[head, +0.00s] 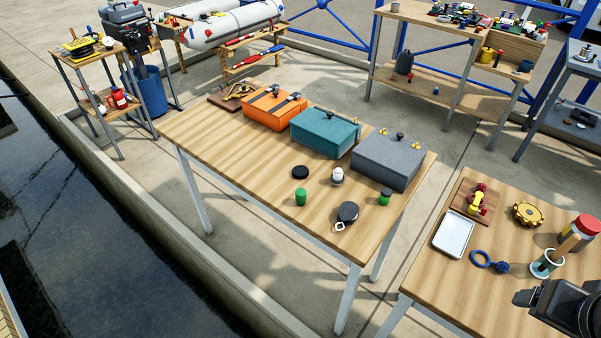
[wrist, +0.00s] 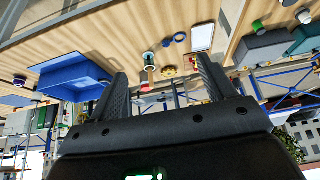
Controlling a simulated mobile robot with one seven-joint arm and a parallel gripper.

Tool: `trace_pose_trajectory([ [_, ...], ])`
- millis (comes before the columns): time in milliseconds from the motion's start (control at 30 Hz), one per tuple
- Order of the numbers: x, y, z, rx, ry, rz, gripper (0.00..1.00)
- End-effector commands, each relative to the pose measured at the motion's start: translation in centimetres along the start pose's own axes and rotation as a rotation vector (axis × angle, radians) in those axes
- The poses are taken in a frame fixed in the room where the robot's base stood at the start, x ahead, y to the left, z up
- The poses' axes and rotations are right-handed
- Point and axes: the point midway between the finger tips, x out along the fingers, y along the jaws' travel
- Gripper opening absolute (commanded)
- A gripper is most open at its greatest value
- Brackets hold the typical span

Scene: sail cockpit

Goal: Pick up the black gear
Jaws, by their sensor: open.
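No gear that is clearly black shows. The toothed gear I can make out is yellow (head: 528,213) and lies on the right-hand table; it also shows in the wrist view (wrist: 169,72), between the fingers but well beyond them. A plain black disc (head: 300,172) lies on the middle table, and a black round thing with a pale ring (head: 347,212) lies near that table's front edge; I cannot tell teeth on either. My gripper (wrist: 162,68) is open and empty, with its two dark fingers apart. Dark parts of my arm show at the lower right of the head view.

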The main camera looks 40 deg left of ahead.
Motion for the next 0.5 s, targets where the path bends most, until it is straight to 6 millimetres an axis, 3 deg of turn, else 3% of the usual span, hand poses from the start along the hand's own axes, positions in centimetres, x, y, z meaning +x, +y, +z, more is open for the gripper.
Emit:
trace_pose_trajectory([
  [133, 0.0, -0.2, -0.5, -0.006, -0.001, -0.005, 0.76],
  [233, 0.2, -0.9, -2.1, -0.021, -0.008, -0.020, 0.76],
  [500, 1.9, -5.9, -9.8, -0.096, -0.032, -0.085, 0.76],
])
